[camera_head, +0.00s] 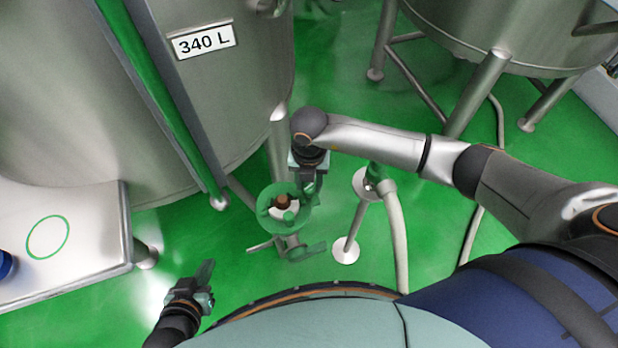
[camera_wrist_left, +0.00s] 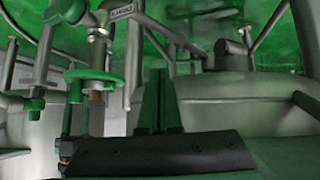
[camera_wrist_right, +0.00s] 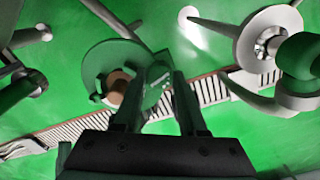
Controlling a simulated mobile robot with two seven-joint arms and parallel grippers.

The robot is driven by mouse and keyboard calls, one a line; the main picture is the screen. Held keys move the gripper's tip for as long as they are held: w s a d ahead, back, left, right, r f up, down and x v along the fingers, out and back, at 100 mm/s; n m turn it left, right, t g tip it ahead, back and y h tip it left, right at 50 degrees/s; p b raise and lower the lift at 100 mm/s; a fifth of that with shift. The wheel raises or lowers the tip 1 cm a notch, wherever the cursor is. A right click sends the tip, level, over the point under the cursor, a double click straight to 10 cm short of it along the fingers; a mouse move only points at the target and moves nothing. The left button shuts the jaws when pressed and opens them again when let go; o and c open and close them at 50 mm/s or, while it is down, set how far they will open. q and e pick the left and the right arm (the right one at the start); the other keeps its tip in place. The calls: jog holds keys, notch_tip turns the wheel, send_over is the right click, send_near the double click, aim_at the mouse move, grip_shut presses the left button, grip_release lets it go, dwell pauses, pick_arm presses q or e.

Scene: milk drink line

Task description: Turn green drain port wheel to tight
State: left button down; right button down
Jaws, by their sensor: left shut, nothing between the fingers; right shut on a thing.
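The green drain port wheel (camera_head: 268,207) sits low by the leg of the big tank in the head view, a ring with a brown hub. It also shows in the right wrist view (camera_wrist_right: 97,68). My right gripper (camera_head: 309,188) is at the wheel's right side, shut on a green part of it (camera_wrist_right: 155,82); the fingers hide part of the contact. My left gripper (camera_head: 206,272) is shut and empty, low and left of the wheel, apart from it. In the left wrist view the wheel (camera_wrist_left: 92,75) is left of my closed left fingers (camera_wrist_left: 157,90).
A large steel tank (camera_head: 75,100) labelled 340 L (camera_head: 204,41) stands behind the wheel. A pale hose (camera_head: 397,235) and a round floor foot (camera_head: 345,250) are to the right. A steel table (camera_head: 90,240) is left.

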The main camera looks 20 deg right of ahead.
jog(key=shift+r+m+p, duration=0.15)
jog(key=shift+m+p, duration=0.3)
jog(key=shift+m, duration=1.05)
pick_arm(q)
jog(key=shift+s+a+r+p, duration=0.3)
jog(key=shift+s+a, duration=0.25)
jog(key=shift+a, duration=0.2)
pick_arm(e)
jog(key=shift+m, duration=0.3)
jog(key=shift+c, duration=2.3)
grip_release()
pick_arm(q)
jog(key=shift+d, duration=0.1)
